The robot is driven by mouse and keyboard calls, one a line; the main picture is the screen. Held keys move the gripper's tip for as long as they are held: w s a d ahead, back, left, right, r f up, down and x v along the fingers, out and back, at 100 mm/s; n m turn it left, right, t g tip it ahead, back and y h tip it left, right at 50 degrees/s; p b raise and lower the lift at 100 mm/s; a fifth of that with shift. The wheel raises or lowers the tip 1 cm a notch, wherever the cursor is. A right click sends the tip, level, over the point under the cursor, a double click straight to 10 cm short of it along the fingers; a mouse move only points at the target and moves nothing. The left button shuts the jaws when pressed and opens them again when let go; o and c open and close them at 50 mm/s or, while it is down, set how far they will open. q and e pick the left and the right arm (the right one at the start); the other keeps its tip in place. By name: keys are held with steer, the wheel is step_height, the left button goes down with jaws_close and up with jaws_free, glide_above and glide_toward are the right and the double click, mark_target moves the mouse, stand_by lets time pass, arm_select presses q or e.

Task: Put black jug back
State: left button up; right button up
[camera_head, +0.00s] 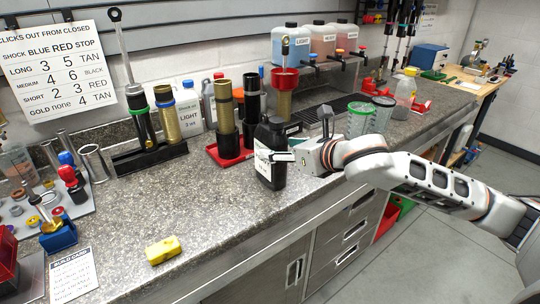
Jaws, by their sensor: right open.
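The black jug (271,165) stands upright on the granite counter, near its front edge, with a pale label on its side. My right gripper (283,157) comes in from the right, with its fingers at the jug's upper right side. The gripper is open. One finger shows in front of the jug; I cannot tell whether it touches. My left gripper is not in view.
A red tray (232,157) with gold and black cylinders stands just behind the jug. A yellow sponge (163,250) lies at the front left. The counter (185,205) left of the jug is clear.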

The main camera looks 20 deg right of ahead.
steer(key=x, duration=0.4)
steer(key=shift+w+a, duration=0.2)
steer(key=shift+w, duration=0.2)
steer(key=shift+r, duration=0.15)
jaws_close()
steer(key=shift+r, duration=0.1)
step_height(320, 180, up, 19)
steer(key=p, duration=0.3)
steer(key=s+d+f+m+t+h, duration=0.1)
steer(key=s+d+f+m+h, duration=0.3)
steer(key=s+f, duration=0.5)
steer(key=s, duration=0.3)
steer(key=shift+d+f+h, duration=0.3)
steer(key=shift+f, duration=0.05)
